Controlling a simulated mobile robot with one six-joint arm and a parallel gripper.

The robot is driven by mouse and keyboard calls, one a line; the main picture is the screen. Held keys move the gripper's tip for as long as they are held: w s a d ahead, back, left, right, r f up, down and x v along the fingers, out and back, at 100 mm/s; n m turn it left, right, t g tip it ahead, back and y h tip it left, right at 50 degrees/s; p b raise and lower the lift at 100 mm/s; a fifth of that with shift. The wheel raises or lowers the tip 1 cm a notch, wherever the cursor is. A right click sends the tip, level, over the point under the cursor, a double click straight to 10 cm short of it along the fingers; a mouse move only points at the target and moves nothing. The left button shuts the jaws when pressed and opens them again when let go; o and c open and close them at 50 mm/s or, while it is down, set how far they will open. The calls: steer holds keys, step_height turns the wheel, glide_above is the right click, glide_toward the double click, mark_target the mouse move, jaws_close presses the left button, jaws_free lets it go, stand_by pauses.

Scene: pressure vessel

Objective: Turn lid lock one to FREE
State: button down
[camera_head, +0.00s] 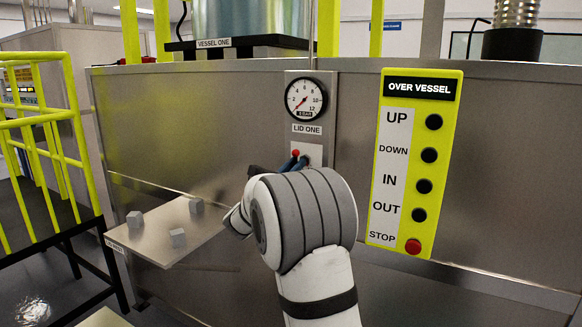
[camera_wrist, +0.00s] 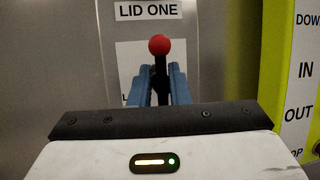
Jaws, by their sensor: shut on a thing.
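The lid lock one lever has a red ball knob (camera_wrist: 159,44) on a black stem (camera_wrist: 160,75), standing upright in front of a white plate (camera_wrist: 128,65) below the LID ONE label (camera_wrist: 147,10). My gripper (camera_wrist: 160,82) has its two blue fingers shut on the stem just under the knob. In the head view the knob (camera_head: 296,153) shows just above the blue fingers (camera_head: 294,164), and my own arm hides the lower part of the lock. The lettering on the plate is mostly hidden, so the FREE marking cannot be read.
A pressure gauge (camera_head: 306,97) is above the lock. A yellow OVER VESSEL button panel (camera_head: 413,160) is close on the right. A metal shelf (camera_head: 150,240) with small grey cubes juts out at the left, beside yellow railings (camera_head: 45,130).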

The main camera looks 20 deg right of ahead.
steer(key=shift+s+d+f, duration=0.1)
steer(key=shift+d+f, duration=0.15)
steer(key=shift+f, duration=0.15)
steer(key=c, duration=1.5)
jaws_free()
steer(key=shift+d, duration=0.1)
steer(key=shift+o, duration=0.2)
steer(key=shift+r, duration=0.15)
steer(key=shift+a, duration=0.2)
steer(key=b+v, duration=0.1)
steer(key=v, duration=0.6)
steer(key=shift+a, duration=0.25)
steer(key=shift+s, duration=0.25)
